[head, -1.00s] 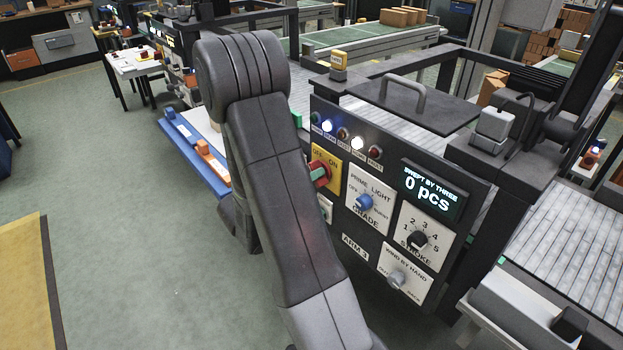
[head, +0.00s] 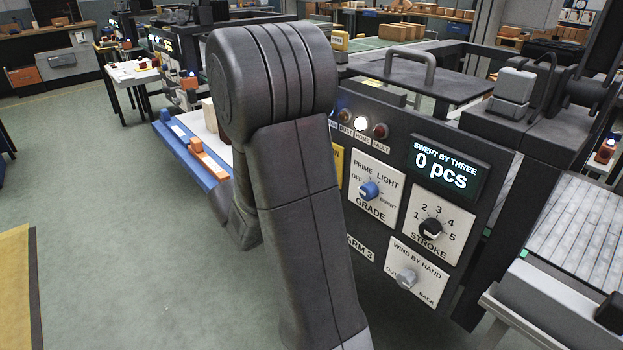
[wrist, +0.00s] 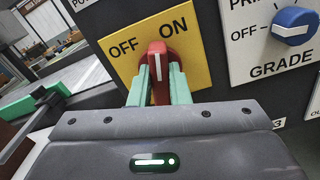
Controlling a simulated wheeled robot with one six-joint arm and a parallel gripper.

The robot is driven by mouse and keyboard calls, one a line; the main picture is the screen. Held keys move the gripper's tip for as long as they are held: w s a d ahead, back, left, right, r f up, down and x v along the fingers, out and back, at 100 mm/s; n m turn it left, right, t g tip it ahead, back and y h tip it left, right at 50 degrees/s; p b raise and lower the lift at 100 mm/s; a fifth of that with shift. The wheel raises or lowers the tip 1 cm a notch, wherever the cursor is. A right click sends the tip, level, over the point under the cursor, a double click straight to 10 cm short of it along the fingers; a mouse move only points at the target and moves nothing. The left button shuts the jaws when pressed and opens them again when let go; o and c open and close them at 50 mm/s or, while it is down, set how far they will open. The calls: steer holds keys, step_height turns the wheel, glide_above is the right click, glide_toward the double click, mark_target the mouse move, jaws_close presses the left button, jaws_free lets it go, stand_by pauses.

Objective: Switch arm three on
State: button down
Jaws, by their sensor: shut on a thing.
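In the wrist view, my gripper (wrist: 159,83) has its green fingers on either side of a red rotary knob (wrist: 167,52) and is shut on it. The knob sits on a yellow plate (wrist: 194,66) lettered OFF at left and ON at upper right. Its white line stands about upright in the picture, between the two words. In the head view, only a strip of the yellow plate (head: 338,168) shows beside my arm; the knob and my gripper are hidden behind the arm. The ARM 3 label (head: 361,247) is partly covered.
Right of the plate is the blue GRADE knob (head: 369,190), also close by in the wrist view (wrist: 294,25). The STROKE knob (head: 432,229), WIND BY HAND knob (head: 406,276) and display reading 0 pcs (head: 444,171) lie further right. The HOME lamp (head: 361,123) is lit white.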

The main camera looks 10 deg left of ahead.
steer(key=shift+f+m+b, duration=0.15)
steer(key=shift+m+b, duration=2.55)
steer(key=shift+b, duration=0.45)
steer(key=c, duration=1.4)
jaws_free()
steer(key=shift+o, duration=0.2)
steer(key=p+v, duration=0.1)
steer(key=v, duration=1.2)
steer(key=shift+s+a+p, duration=0.2)
steer(key=shift+s+p, duration=0.15)
steer(key=b+x, duration=0.2)
steer(key=x, duration=1.2)
